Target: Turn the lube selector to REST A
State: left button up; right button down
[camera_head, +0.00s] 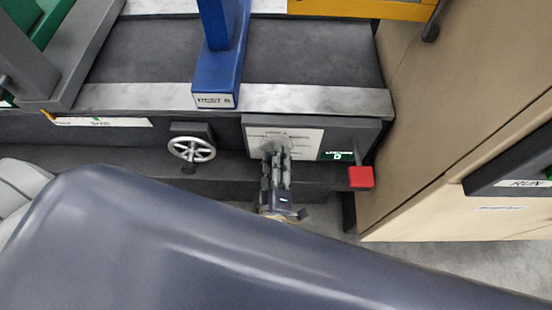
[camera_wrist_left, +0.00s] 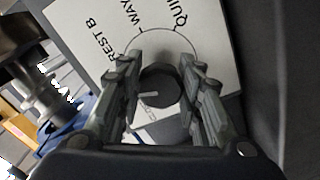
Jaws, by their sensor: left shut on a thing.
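The lube selector is a dark round knob (camera_wrist_left: 160,88) on a white dial plate (camera_wrist_left: 218,55). My left gripper (camera_wrist_left: 158,84) has a finger on each side of the knob and is shut on it. A short white mark on the knob lies toward its left side in the wrist view. REST B, WAY and QUI can be read around the dial; another label below the knob is mostly hidden by a finger. In the head view the gripper (camera_head: 276,156) is at the plate (camera_head: 312,138), hiding most of the knob. My right gripper is not in view.
A small green display (camera_head: 337,155) and a red block (camera_head: 361,177) are right of the dial. A handwheel (camera_head: 191,149) is to its left. A blue rest (camera_head: 222,75) stands above, and a beige cabinet (camera_head: 440,110) closes off the right.

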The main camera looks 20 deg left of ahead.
pick_arm(q)
jog(key=n, duration=0.3)
jog(key=shift+b, duration=0.4)
jog(key=shift+n, duration=0.4)
jog(key=o, duration=1.1)
jog(key=shift+s, duration=0.15)
jog(key=v, duration=0.7)
jog(key=shift+s, duration=0.1)
jog(key=shift+d, duration=0.1)
